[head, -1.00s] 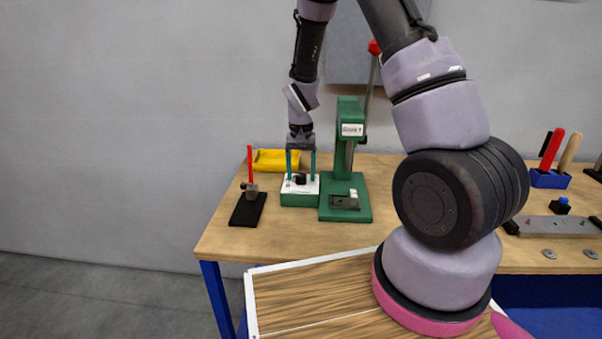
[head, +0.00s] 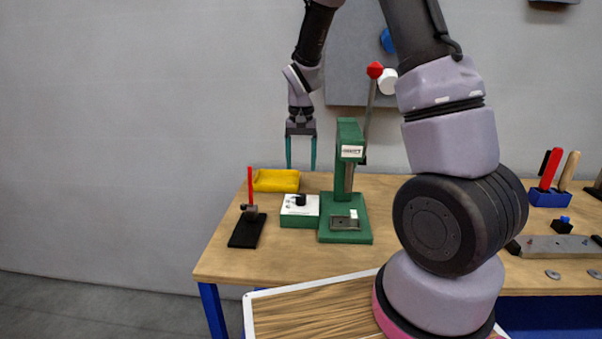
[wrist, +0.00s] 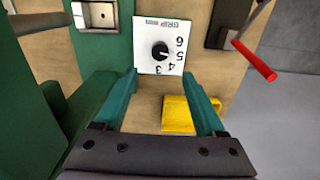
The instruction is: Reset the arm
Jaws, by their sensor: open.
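My gripper (head: 300,152) is open and empty. Its two teal fingers point down in the air above the back of the workbench, over the yellow object and the green box with a white top. In the wrist view my gripper (wrist: 170,98) shows both fingers apart with nothing between them. The green box (head: 299,221) has a black knob on its white top; its numbered dial face (wrist: 160,50) shows beyond the fingertips in the wrist view. My arm arches from the right side of the head view over the bench.
A green press (head: 345,185) with a red-tipped lever stands just right of the gripper. A yellow object (head: 276,181) lies behind the box. A black stand with a red handle (head: 248,230) is at left. A blue tool holder (head: 548,197) is at right.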

